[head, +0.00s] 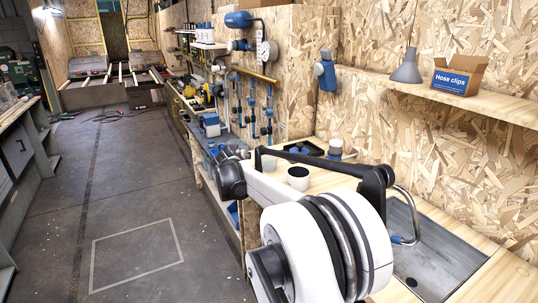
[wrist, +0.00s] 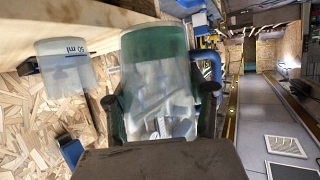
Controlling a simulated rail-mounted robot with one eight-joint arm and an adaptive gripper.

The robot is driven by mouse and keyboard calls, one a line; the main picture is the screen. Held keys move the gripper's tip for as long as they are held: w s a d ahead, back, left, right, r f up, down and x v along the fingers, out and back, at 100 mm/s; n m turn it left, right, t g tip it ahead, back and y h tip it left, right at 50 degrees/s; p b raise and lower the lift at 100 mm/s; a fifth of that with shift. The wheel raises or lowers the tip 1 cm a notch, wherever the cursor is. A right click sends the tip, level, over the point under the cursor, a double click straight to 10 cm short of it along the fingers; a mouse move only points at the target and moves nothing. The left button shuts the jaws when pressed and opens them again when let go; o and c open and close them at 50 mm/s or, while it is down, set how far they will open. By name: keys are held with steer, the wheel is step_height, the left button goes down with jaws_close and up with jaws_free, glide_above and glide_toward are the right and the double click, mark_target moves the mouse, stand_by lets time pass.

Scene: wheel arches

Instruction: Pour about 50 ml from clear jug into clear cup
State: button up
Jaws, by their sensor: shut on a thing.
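In the wrist view, my gripper (wrist: 164,117) is shut on the clear jug (wrist: 158,85), with a dark finger on each side of it. The jug is see-through, with a green band at its upper end in the picture. I cannot tell for sure whether the band is liquid. The clear cup (wrist: 66,68), marked "50 ml" in blue, shows to the left of the jug, apart from it, close to a pale wooden surface. I see no stream between them.
In the head view, a white pot with a dark top (head: 298,178) and a blue-and-white container (head: 335,148) stand on the bench, near a black tray (head: 306,150). A sink (head: 440,262) lies at right. A shelf holds a hose-clips box (head: 458,77). Floor at left is open.

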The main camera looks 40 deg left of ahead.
steer(key=shift+w+d+r+m+g+y+p, duration=0.35)
steer(key=shift+m+g+p, duration=0.1)
steer(key=shift+m, duration=0.15)
steer(key=shift+w+d+r+m+g+y+p, duration=0.1)
steer(key=shift+w+d+m+g+y+p, duration=0.3)
steer(key=shift+m, duration=0.2)
steer(key=shift+w+d+m+g+y+p, duration=0.15)
steer(key=shift+w+m+g+p, duration=0.25)
steer(key=shift+m, duration=0.2)
steer(key=shift+w+d+r+m+g+y+p, duration=0.15)
steer(key=shift+r+m+g+y+p, duration=0.3)
steer(key=shift+m, duration=0.3)
steer(key=shift+w+d+r+m+g+y+p, duration=0.1)
steer(key=shift+w+r+m+g+y+p, duration=0.2)
steer(key=shift+m+p, duration=0.35)
steer(key=shift+w+d+r+m+g+y+p, duration=0.1)
steer(key=shift+r+m+g+y+p, duration=0.35)
steer(key=shift+m, duration=0.35)
steer(key=shift+d+r+m+g+y+p, duration=0.1)
steer(key=shift+r+m+g+y+p, duration=0.3)
steer(key=shift+r+m+p, duration=0.15)
steer(key=shift+f, duration=0.1)
